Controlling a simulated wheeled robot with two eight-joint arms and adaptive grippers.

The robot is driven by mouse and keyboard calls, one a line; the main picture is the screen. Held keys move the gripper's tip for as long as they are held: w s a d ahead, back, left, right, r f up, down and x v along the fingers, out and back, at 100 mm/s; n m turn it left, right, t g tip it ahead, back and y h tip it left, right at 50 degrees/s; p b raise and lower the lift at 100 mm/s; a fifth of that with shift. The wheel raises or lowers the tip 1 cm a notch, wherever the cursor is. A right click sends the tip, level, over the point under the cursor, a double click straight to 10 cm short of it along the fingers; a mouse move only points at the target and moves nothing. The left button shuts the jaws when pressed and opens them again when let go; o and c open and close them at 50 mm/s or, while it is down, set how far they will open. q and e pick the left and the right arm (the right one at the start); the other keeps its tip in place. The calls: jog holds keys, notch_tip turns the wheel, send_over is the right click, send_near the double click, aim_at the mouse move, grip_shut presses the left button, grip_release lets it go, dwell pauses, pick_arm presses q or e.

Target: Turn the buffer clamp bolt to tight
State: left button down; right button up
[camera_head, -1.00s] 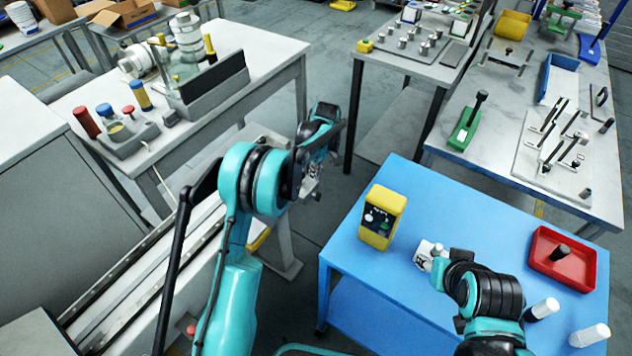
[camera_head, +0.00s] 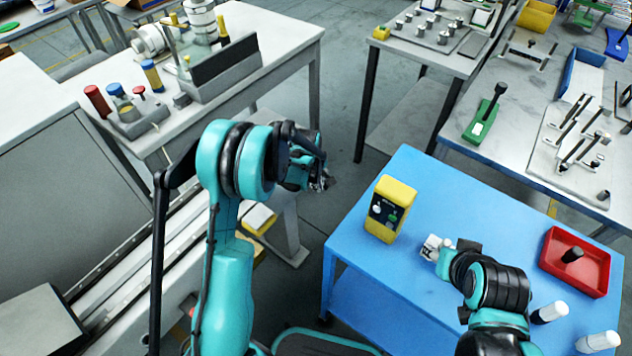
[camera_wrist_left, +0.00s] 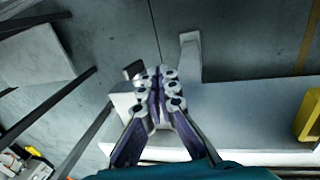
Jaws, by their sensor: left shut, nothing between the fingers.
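I cannot pick out the buffer clamp bolt for certain in either view. My left gripper (camera_head: 318,182) hangs in the air between the left bench and the blue table, partly hidden behind its own arm. In the left wrist view my left gripper (camera_wrist_left: 157,76) has its fingers together with nothing between them, above a grey surface and the floor. My right gripper (camera_head: 446,248) is low over the blue table, beside a small white piece with black marks (camera_head: 431,247); its jaws are too small to read.
The left bench (camera_head: 285,40) carries a grey fixture (camera_head: 215,82) with cylinders and a holder of coloured-capped tools (camera_head: 130,115). The blue table (camera_head: 350,235) holds a yellow control box (camera_head: 389,209) and a red tray (camera_head: 551,272). Open floor (camera_head: 310,225) lies between them.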

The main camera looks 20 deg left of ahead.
aim_at(326, 186)
pick_arm(q)
jog(key=shift+w+d+f+b, duration=0.15)
jog(key=shift+w+d+f, duration=0.05)
jog(key=shift+w, duration=0.35)
jog(key=shift+w+d+f+b, duration=0.15)
jog(key=shift+w+d+f, duration=0.1)
jog(key=shift+w, duration=0.25)
jog(key=shift+w+d+f+b, duration=0.15)
jog(key=shift+w+d, duration=0.05)
jog(key=shift+w, duration=0.35)
jog(key=shift+w, duration=0.15)
